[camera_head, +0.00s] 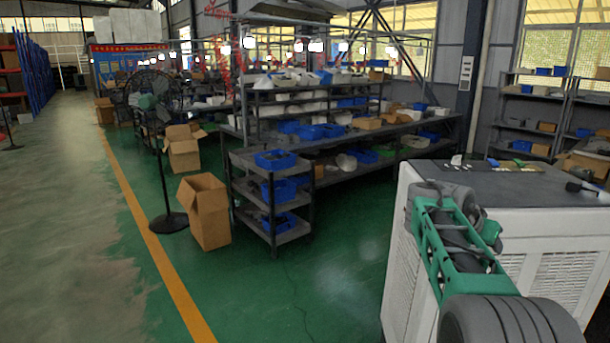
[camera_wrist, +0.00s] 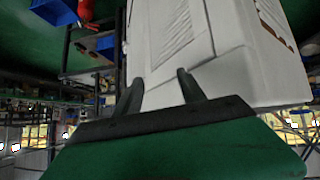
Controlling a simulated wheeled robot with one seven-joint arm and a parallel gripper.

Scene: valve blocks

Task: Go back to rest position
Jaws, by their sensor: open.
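My gripper (camera_wrist: 160,90) is open in the wrist view, with its two dark fingers apart and nothing between them. The side of a white cabinet (camera_wrist: 235,55) lies beyond the fingers, and the view is upside down. In the head view my green and grey arm is folded at the lower right, in front of the white cabinet (camera_head: 400,285). My fingers cannot be made out clearly there. Small items, one of them dark (camera_head: 580,187), lie on the cabinet's dark top (camera_head: 530,183); they are too small to identify.
A dark shelf cart (camera_head: 262,180) with blue bins stands left of the cabinet, before a long workbench (camera_head: 385,135). An open cardboard box (camera_head: 205,212) and a black stand fan (camera_head: 160,130) are farther left. Green floor (camera_head: 290,290) is clear between cart and cabinet.

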